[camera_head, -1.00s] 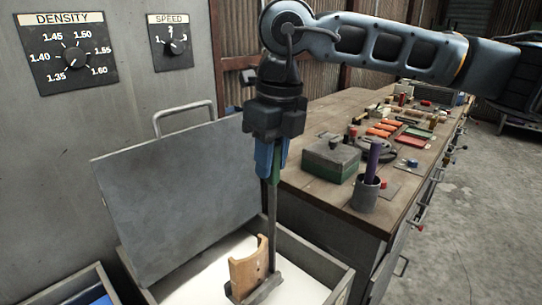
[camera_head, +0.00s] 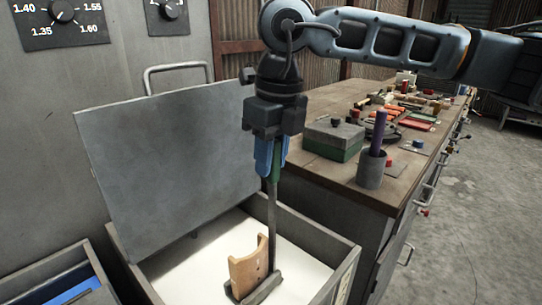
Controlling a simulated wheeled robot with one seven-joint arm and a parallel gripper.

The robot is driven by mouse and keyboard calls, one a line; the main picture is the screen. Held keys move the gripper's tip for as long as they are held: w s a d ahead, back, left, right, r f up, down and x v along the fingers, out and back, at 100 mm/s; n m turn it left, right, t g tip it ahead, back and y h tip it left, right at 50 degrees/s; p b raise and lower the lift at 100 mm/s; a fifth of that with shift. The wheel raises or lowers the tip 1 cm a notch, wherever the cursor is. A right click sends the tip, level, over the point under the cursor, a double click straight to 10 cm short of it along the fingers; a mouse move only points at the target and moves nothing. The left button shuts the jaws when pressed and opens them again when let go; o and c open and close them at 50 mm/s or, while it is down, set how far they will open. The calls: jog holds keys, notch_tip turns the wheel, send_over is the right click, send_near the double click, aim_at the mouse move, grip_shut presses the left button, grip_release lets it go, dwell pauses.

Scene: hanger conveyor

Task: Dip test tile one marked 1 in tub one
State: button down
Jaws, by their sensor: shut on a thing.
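My gripper (camera_head: 270,155) points down and is shut on the upright handle of a dark holder (camera_head: 272,215). The holder's foot carries a curved tan tile (camera_head: 248,266), which stands upright. No mark on the tile can be read from here. The tile and the foot are over the open grey tub (camera_head: 314,245), within its walls as seen here. White liquid (camera_head: 210,252) fills the tub. I cannot tell whether the foot touches the liquid. The tub's number is not readable.
The tub's grey lid (camera_head: 175,165) stands raised at the back left. A second tub (camera_head: 45,275) with something blue inside is at the lower left. A wooden bench (camera_head: 335,180) at the right holds a green box (camera_head: 333,138), a grey cup (camera_head: 371,168) and several tools.

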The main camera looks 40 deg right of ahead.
aim_at(269, 235)
jog(key=shift+f, duration=0.1)
dwell(0.3)
notch_tip(269, 235, down, 15)
jog(key=b, duration=1.5)
dwell(2.9)
jog(key=shift+r+p, duration=3.45)
jog(key=shift+r, duration=4.6)
